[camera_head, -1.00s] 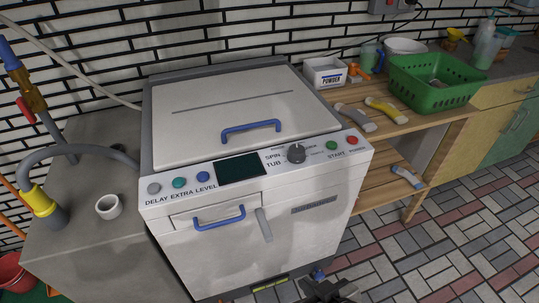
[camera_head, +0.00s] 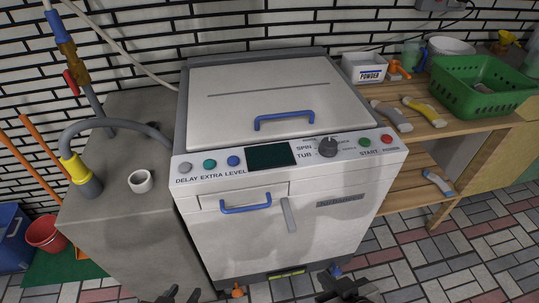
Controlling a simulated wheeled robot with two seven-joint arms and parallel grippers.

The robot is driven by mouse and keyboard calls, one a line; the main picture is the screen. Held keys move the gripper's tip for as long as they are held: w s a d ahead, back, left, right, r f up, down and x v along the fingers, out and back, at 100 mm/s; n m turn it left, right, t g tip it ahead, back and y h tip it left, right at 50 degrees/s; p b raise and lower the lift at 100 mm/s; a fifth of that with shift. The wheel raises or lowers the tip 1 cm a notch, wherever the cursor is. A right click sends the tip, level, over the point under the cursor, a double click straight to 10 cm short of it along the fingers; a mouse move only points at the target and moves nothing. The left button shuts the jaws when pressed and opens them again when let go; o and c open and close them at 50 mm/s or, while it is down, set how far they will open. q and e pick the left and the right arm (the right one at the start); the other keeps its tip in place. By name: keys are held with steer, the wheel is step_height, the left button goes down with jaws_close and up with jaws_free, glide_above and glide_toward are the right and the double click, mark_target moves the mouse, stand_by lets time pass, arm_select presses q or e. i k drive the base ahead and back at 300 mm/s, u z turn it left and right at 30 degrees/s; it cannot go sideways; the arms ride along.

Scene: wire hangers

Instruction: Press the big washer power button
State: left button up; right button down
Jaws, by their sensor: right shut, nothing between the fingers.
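The white washer (camera_head: 300,225) stands in the middle, with its lid closed. Its sloped front panel carries a red button (camera_head: 387,139) at the far right end, above a small red label too blurred to read. A green button (camera_head: 365,142) sits just left of it, above the word START. My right gripper (camera_head: 348,287) is at the bottom edge, low in front of the washer, well below the panel. It is shut and empty. My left gripper (camera_head: 182,296) shows only its dark fingertips at the bottom edge, apart from each other.
The panel also has a dark knob (camera_head: 328,147), a dark screen (camera_head: 270,155) and several buttons at left. A wooden bench (camera_head: 460,131) with a powder box (camera_head: 364,70) and a green basket (camera_head: 480,85) stands right. A grey counter (camera_head: 115,210) with a white cup (camera_head: 141,181) stands left.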

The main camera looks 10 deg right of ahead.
mark_target(386, 139)
steer(key=u, duration=2.35)
steer(key=k, duration=1.05)
steer(key=z, duration=1.7)
steer(key=i, duration=0.5)
steer(key=z, duration=0.05)
